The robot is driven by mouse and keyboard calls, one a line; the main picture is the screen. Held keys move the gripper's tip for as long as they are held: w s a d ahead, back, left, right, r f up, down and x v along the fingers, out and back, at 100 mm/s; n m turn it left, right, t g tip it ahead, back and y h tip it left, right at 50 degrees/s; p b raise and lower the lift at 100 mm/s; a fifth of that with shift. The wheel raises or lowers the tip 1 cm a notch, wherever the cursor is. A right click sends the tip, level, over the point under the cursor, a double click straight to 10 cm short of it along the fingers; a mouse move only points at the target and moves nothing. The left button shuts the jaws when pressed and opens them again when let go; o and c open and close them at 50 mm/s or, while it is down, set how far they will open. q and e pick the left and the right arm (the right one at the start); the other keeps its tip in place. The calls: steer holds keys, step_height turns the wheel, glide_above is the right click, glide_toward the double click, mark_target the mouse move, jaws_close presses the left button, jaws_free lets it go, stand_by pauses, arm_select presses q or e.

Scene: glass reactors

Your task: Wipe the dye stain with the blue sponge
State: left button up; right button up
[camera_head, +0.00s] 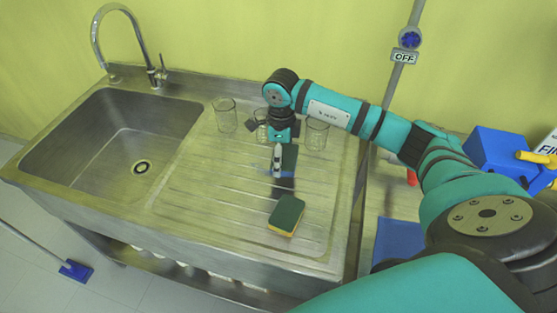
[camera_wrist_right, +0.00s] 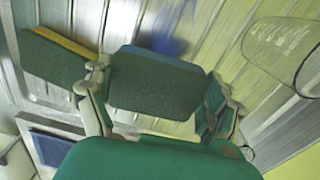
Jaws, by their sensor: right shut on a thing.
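My right gripper (camera_head: 278,164) is over the ribbed drainboard of the steel sink. It is shut on the blue sponge (camera_wrist_right: 155,88), which has a dark green top and a blue layer showing along its far edge in the right wrist view. In the head view the sponge (camera_head: 290,158) is partly hidden by the gripper. The dye stain (camera_head: 283,187), a dark blue patch, lies on the drainboard just in front of the gripper. It also shows blurred beyond the sponge in the wrist view (camera_wrist_right: 172,30). I cannot tell whether the sponge touches the board. My left gripper is out of view.
A green and yellow sponge (camera_head: 286,215) lies nearer the front. Glass beakers (camera_head: 225,115) (camera_head: 317,133) stand along the back of the drainboard, one partly behind the gripper. The sink basin (camera_head: 115,140) is at left. A blue box (camera_head: 497,150) stands at right.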

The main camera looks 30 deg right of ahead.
steer(key=r, duration=0.1)
steer(key=r+p, duration=0.1)
steer(key=shift+s+d+r, duration=0.1)
steer(key=shift+d+r, duration=0.1)
steer(key=shift+r, duration=0.1)
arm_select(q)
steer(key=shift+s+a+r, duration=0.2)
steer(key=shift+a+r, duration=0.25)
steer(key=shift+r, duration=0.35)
arm_select(e)
steer(key=shift+a+r, duration=0.2)
steer(key=shift+r, duration=0.1)
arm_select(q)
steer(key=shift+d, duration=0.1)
arm_select(e)
steer(key=shift+d, duration=0.1)
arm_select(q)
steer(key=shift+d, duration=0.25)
